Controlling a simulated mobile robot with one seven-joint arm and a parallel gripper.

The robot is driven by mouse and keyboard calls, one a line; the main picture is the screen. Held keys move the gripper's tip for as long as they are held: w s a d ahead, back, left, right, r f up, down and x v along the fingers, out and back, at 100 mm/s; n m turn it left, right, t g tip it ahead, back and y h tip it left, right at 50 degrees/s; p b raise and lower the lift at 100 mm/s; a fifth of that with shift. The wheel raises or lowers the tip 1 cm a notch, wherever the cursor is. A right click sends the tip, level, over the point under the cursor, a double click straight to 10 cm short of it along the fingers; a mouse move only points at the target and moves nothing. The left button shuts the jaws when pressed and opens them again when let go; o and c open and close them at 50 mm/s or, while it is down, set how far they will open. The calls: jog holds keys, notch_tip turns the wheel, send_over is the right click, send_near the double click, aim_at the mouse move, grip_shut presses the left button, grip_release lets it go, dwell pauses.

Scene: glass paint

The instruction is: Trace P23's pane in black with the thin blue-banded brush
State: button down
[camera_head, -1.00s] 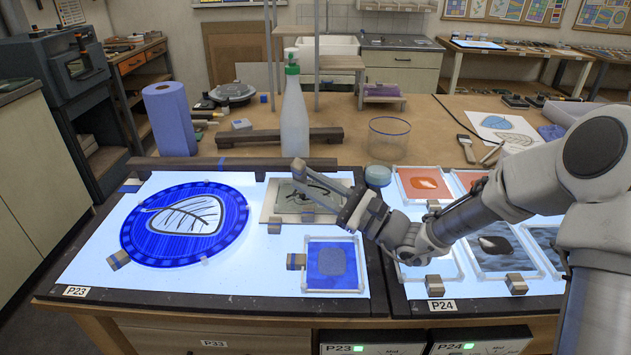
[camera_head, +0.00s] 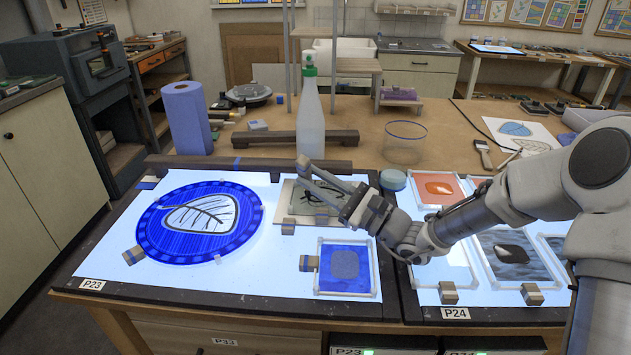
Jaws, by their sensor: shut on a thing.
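P23's round blue pane (camera_head: 160,240) lies on the lit table at left. A white leaf (camera_head: 200,214) with dark outline and veins is at its centre. My gripper (camera_head: 306,172) reaches in from the right, pointing left, above a pale tile (camera_head: 290,206) with dark marks on it. It is right of the round pane and apart from it. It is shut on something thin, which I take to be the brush. Its blue band and tip cannot be made out against the tile.
A framed blue square pane (camera_head: 345,265) lies below my gripper. A glass bowl (camera_head: 404,142) and a round teal-topped pot (camera_head: 393,180) are at back right. Small blocks sit around the panes.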

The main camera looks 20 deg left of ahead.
jog(key=shift+w, duration=0.35)
jog(key=shift+w+d, duration=0.35)
jog(key=shift+d, duration=0.2)
jog(key=shift+w+d+p, duration=0.2)
jog(key=shift+w+d, duration=0.1)
jog(key=shift+d, duration=0.55)
jog(key=shift+w+d+p, duration=0.25)
jog(key=shift+d, duration=0.55)
jog(key=shift+w+d+p, duration=0.2)
jog(key=shift+w+d, duration=0.1)
jog(key=shift+d, duration=0.55)
jog(key=shift+r, duration=0.15)
notch_tip(320, 180, up, 5)
jog(key=p, duration=0.4)
jog(key=shift+a, duration=0.1)
